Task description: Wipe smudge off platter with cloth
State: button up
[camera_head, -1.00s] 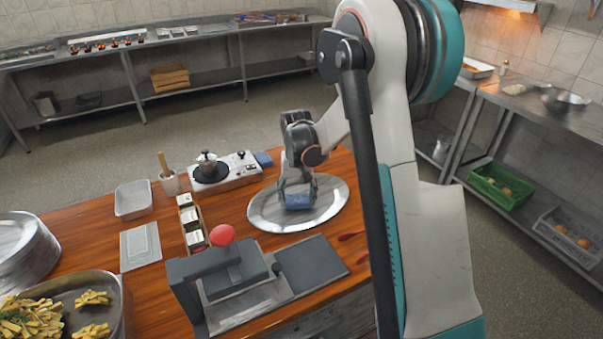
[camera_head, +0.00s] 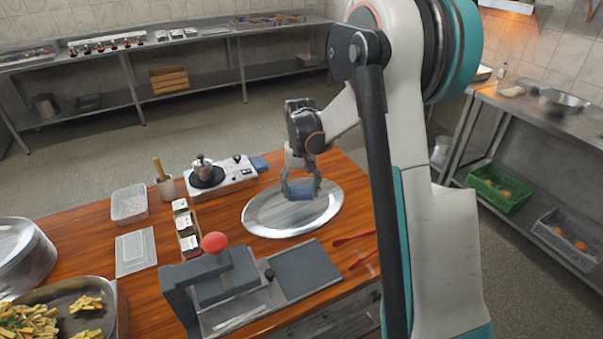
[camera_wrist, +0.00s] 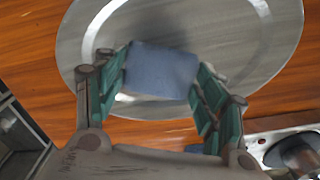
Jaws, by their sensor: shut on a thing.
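The platter (camera_head: 262,222) is a silver oval dish with a raised rim, lying on the wooden counter. It also shows in the wrist view (camera_wrist: 225,45). My gripper (camera_head: 301,187) is over the far right half of the platter, shut on a folded blue cloth (camera_head: 304,194). In the wrist view the cloth (camera_wrist: 162,72) sits between the two green finger pads of the gripper (camera_wrist: 163,66). The cloth looks slightly above the platter; contact is hard to tell. I cannot make out a clear smudge on the visible platter surface; the part under the cloth is hidden.
A hot plate with a moka pot (camera_head: 215,174) stands behind left of the platter, with a small blue item (camera_head: 259,163) beside it. Red utensils (camera_head: 353,240) lie to the right. A container row (camera_head: 186,228) is left.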

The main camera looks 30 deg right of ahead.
jog(key=shift+r+p, duration=0.95)
jog(key=shift+r, duration=1.1)
jog(key=shift+f, duration=0.1)
